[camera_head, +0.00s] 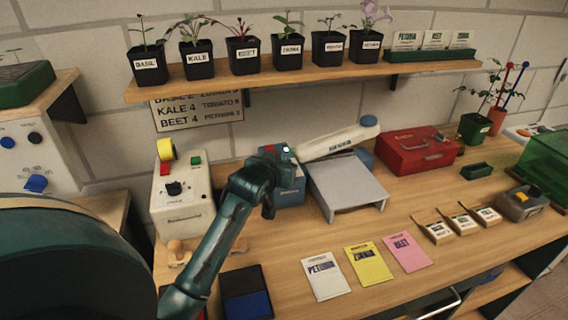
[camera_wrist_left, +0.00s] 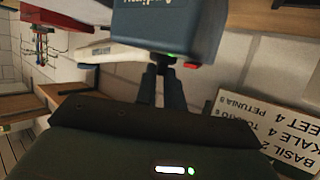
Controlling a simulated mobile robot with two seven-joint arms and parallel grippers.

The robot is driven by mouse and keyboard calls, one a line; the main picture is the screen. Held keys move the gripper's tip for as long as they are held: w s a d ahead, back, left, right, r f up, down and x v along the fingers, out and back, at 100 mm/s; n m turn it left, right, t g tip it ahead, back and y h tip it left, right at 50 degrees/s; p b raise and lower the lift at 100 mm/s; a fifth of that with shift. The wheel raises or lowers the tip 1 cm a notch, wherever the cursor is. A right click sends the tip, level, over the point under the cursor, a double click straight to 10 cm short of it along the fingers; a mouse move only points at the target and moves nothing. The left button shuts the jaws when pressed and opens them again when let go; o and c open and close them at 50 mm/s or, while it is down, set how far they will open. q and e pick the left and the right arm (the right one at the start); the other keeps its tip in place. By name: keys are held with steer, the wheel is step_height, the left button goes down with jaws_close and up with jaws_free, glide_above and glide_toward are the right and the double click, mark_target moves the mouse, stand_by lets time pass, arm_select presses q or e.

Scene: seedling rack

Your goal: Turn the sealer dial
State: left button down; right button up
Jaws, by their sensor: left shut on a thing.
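The sealer is a blue box (camera_head: 291,190) with a long white arm (camera_head: 335,140) running off to its right, behind a grey stand. My left gripper (camera_head: 280,162) is at the top of the blue box, reaching in from the front left. In the left wrist view its two dark fingers (camera_wrist_left: 160,72) are close together at the edge of the blue box (camera_wrist_left: 165,28). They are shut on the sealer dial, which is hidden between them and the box. A green light (camera_wrist_left: 172,56) and a red part (camera_wrist_left: 193,66) show beside the fingertips. My right gripper is not in view.
A white device (camera_head: 183,210) with a black knob and yellow roll stands left of the sealer. The grey stand (camera_head: 347,182) is close on the right, then a red case (camera_head: 418,160). Seed packets (camera_head: 325,276) lie in front. A plant shelf (camera_head: 310,76) hangs above.

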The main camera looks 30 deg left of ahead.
arm_select(q)
steer(key=m+h, duration=0.1)
steer(key=h, duration=0.1)
steer(key=m, duration=0.1)
steer(key=shift+s+a+f+m+h, duration=0.1)
steer(key=shift+a+f+m+h, duration=0.2)
steer(key=shift+a+h, duration=0.1)
steer(key=shift+a+m+h+b, duration=0.1)
steer(key=shift+m+h+b, duration=0.25)
steer(key=shift+m+h, duration=0.75)
steer(key=shift+h, duration=0.4)
steer(key=c, duration=1.5)
jaws_free()
steer(key=shift+r, duration=0.1)
